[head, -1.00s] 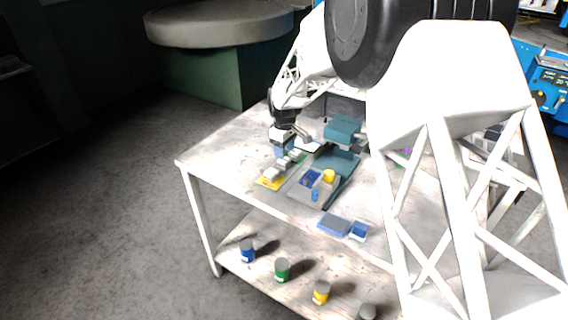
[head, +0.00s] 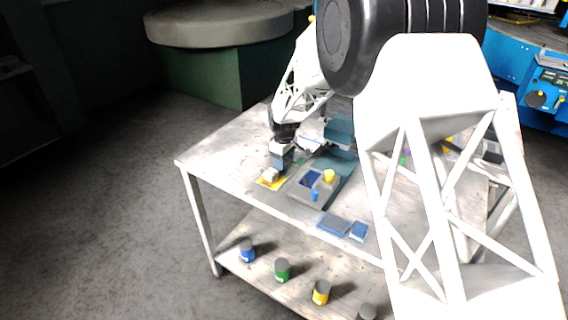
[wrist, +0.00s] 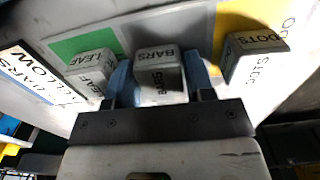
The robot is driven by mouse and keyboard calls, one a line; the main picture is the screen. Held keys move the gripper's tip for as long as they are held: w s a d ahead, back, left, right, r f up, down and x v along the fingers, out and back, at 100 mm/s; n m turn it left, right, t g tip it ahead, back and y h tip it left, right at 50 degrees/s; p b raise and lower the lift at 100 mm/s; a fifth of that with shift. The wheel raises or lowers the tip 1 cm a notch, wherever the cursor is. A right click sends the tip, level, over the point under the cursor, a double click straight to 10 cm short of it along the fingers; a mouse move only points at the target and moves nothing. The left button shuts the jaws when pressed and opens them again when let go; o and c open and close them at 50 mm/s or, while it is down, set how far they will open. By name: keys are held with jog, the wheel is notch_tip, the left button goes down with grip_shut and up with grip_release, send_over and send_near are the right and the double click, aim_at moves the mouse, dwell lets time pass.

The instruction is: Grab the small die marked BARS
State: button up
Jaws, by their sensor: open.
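The BARS die (wrist: 160,82) is a small light grey block in the middle of the wrist view, with BARS on its top edge. My gripper (wrist: 160,62) is open, with one blue finger on each side of this die. The left finger lies between it and the LEAF die (wrist: 92,70); the right finger lies between it and the DOTS die (wrist: 255,52). I cannot tell whether the fingers touch the BARS die. In the head view my gripper (head: 280,160) is low over the table's left part and hides most of the dies.
The LEAF die sits by a green patch (wrist: 75,45), the DOTS die by a yellow patch (wrist: 240,20). A grey tray (head: 297,197) with blue and yellow pieces and a teal press (head: 340,130) stand right of my gripper. A blue pad (head: 333,225) lies at the table's front.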

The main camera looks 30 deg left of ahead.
dwell(0.4)
jog(key=c, duration=0.7)
jog(key=shift+r, duration=0.15)
jog(key=shift+r, duration=4.9)
